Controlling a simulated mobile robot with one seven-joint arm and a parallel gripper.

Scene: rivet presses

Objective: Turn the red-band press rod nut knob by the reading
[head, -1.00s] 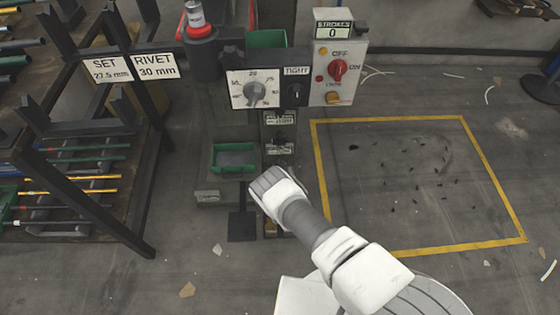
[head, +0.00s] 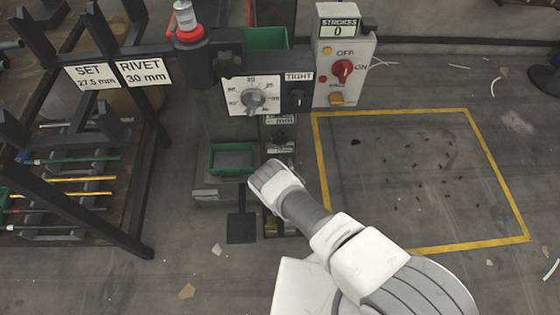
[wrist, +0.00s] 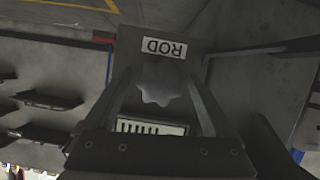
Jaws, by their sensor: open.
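The press with the red band (head: 190,37) stands at centre in the head view. Its front carries a dial with a grey pointer knob (head: 253,99), a TIGHT switch (head: 297,97) and a small mm readout (head: 280,120), whose figures are too small to read. In the wrist view a grey lobed rod nut knob (wrist: 157,84) sits below an upside-down ROD label (wrist: 164,48). My gripper (wrist: 158,78) is open, with one dark finger on each side of the knob. Finger contact cannot be told. In the head view my white wrist hides the fingers and the knob.
Signs read SET 27.5 mm (head: 91,76) and RIVET 30 mm (head: 141,71). A STROKES box (head: 345,60) shows 0. A green bin (head: 231,159) is left of my wrist. A rod rack (head: 70,185) stands left. A yellow-marked floor area (head: 420,180) lies right.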

